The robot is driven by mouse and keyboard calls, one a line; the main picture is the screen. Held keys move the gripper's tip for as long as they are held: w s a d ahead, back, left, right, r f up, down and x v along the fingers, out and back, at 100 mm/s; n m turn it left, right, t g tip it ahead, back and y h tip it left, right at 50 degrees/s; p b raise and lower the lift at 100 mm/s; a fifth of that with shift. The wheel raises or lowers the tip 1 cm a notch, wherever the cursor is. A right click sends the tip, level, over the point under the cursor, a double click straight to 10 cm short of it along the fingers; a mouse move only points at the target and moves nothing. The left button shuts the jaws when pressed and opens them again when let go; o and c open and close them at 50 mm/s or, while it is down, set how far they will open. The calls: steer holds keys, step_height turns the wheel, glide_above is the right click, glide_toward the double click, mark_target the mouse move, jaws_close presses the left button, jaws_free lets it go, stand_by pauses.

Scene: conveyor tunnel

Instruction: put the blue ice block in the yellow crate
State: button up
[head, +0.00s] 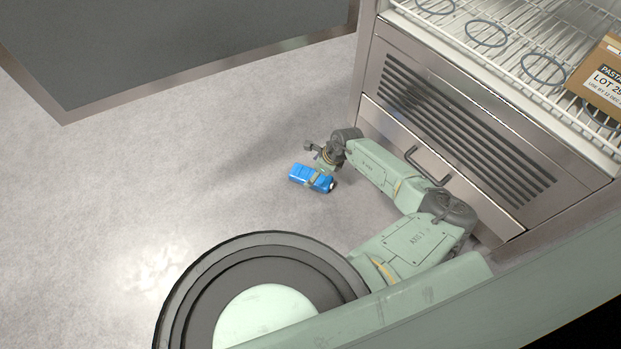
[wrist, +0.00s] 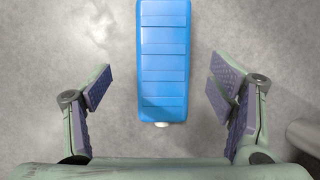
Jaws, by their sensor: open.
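The blue ice block (head: 299,173) lies near the cabinet in the head view, partly covered there by my gripper. In the wrist view the blue ice block (wrist: 163,62) is a long ribbed slab with a small white cap at its near end, and its far end is cut off by the top edge. My gripper (wrist: 160,92) is open, with one finger on each side of the block and a gap on both sides. In the head view my gripper (head: 318,163) is at the block. The yellow crate is in neither view.
A steel cabinet (head: 455,125) with a vent grille and a handle stands right beside my arm. Above it is a white wire shelf (head: 520,55) with dark rings and a cardboard box (head: 603,78). A dark grey panel (head: 160,40) is at the upper left. The pale floor left of the block is clear.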

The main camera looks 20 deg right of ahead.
mark_target(311, 175)
steer(key=x, duration=0.1)
steer(key=b+x, duration=0.1)
steer(key=x, duration=0.1)
steer(key=b+x, duration=0.1)
steer(key=x, duration=0.1)
steer(key=shift+d+f, duration=0.25)
steer(key=shift+d, duration=0.05)
steer(key=shift+r, duration=0.1)
steer(key=c, duration=1.6)
